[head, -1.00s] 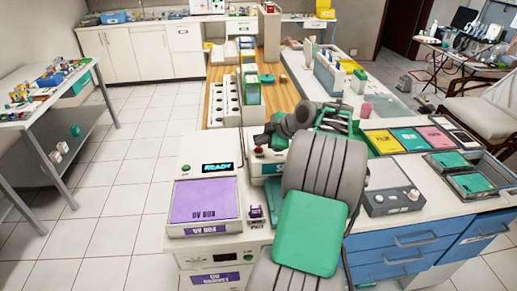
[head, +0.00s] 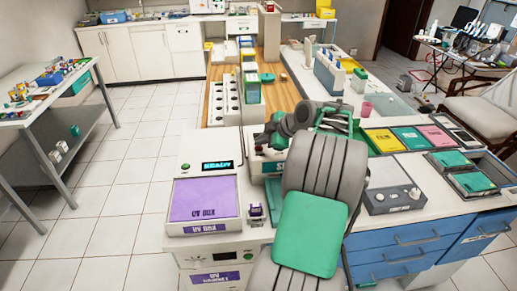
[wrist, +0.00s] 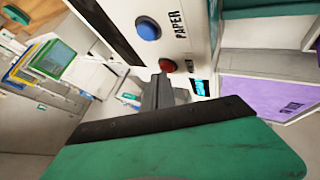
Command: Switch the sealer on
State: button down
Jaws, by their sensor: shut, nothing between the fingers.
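The sealer (head: 272,167) stands on the white counter in the middle of the head view, largely hidden behind my arm. In the wrist view its white front (wrist: 183,40) shows a blue button (wrist: 147,29), a red button (wrist: 167,65) and the word PAPER. My gripper (wrist: 161,80) is shut and empty. Its fingertips point at the red button and overlap its lower edge in the picture; I cannot tell whether they touch it. In the head view my gripper (head: 264,138) is just above the sealer's left end.
The UV box (head: 203,200), with a purple panel and a lit READY display, stands left of the sealer. A small purple-labelled item (head: 256,213) sits between them in front. A grey control box (head: 393,198) and coloured trays (head: 425,135) are to the right.

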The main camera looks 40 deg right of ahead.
aim_at(262, 150)
jog(key=shift+f, duration=0.1)
dwell(0.3)
jog(key=shift+r, duration=0.4)
notch_tip(262, 150, up, 6)
jog(key=p, duration=0.3)
dwell(0.4)
